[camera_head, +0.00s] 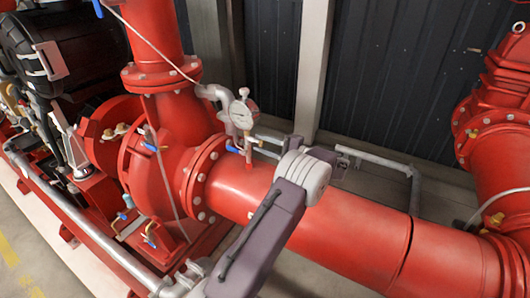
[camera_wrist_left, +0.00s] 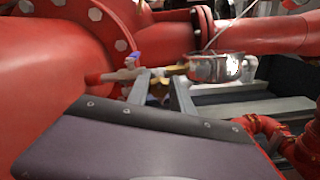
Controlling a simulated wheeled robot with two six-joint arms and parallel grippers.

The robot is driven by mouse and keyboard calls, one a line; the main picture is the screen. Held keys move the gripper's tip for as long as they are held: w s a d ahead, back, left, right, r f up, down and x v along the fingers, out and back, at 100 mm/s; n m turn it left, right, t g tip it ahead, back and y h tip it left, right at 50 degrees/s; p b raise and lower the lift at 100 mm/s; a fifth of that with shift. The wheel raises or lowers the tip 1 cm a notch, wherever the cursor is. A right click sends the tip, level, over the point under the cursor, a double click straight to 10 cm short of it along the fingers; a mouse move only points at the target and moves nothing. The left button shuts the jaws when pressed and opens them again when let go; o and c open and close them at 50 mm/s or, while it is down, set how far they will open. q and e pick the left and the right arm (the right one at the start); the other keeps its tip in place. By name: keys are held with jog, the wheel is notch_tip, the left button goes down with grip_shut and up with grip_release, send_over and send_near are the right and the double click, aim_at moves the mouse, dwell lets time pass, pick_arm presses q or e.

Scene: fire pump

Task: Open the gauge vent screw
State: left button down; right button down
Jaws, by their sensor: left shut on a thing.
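The pressure gauge (camera_head: 243,112) has a round white dial and stands above the large red horizontal pipe. In the left wrist view the gauge (camera_wrist_left: 218,67) shows edge-on as a shiny metal case, right of the fingers. A brass and grey fitting with a blue handle (camera_wrist_left: 133,58) runs beside it. My left gripper (camera_head: 262,146) reaches in from the right, just below the gauge. Its two grey fingers (camera_wrist_left: 160,80) are around a small brass part taken as the gauge vent screw (camera_wrist_left: 158,92). The screw is mostly hidden by the fingers. My right gripper is out of view.
The large red pipe (camera_head: 360,238) lies under my left arm. The red pump casing (camera_head: 165,180) and bolted flanges are at the left. A grey rail (camera_head: 385,160) and a dark corrugated wall (camera_head: 410,60) are behind. A thin cable hangs left of the gauge.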

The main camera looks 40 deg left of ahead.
pick_arm(q)
jog(key=n+b, duration=0.4)
jog(key=b, duration=0.1)
jog(key=n+b, duration=0.5)
jog(key=b, duration=0.1)
jog(key=n+b, duration=0.4)
jog(key=b, duration=0.2)
jog(key=shift+w+a+n, duration=0.1)
jog(key=shift+w+n, duration=0.15)
jog(key=shift+n, duration=0.05)
jog(key=shift+r+n+b, duration=0.1)
jog(key=shift+n+b, duration=1.4)
jog(key=shift+n, duration=0.2)
jog(key=c, duration=1.1)
grip_release()
jog(key=shift+s, duration=0.1)
